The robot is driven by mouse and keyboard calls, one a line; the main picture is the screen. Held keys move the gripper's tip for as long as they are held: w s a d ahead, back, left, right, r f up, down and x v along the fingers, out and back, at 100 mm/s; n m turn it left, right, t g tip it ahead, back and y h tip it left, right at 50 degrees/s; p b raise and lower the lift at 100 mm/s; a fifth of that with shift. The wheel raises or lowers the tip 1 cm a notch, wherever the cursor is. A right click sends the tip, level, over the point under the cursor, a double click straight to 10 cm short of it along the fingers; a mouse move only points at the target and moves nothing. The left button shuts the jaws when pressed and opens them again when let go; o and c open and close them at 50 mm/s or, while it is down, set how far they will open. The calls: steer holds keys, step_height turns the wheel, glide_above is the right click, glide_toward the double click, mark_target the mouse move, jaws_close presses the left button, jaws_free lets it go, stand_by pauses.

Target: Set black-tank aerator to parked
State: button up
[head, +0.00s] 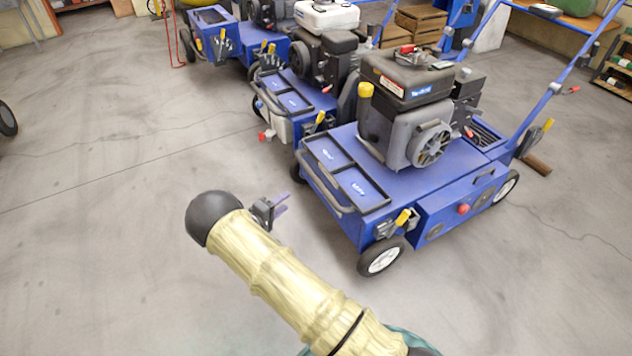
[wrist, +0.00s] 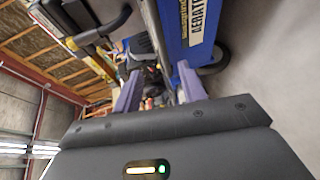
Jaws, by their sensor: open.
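The black-tank aerator (head: 405,75) is the nearest machine in the head view, blue and on wheels, with a black tank on its engine. A yellow-handled lever (head: 402,218) is at its near front corner, and a red knob (head: 463,209) is on its side. Another yellow handle (head: 548,125) is by its push bar. My gripper (head: 280,205) is open and empty, left of this aerator's front and apart from it.
A white-tank aerator (head: 327,15) stands close behind the black-tank one. Another blue machine (head: 222,45) is farther back. A wooden bench (head: 570,22) and crates (head: 420,20) are at the back.

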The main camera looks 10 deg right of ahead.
mark_target(314, 181)
steer(key=shift+d, duration=0.1)
steer(key=b+x, duration=0.8)
steer(key=x, duration=0.8)
steer(key=shift+w+d+f, duration=0.15)
steer(key=shift+w+f, duration=0.05)
steer(key=shift+w+d+b, duration=0.3)
steer(key=shift+b, duration=0.05)
steer(key=shift+r, duration=0.1)
jaws_close()
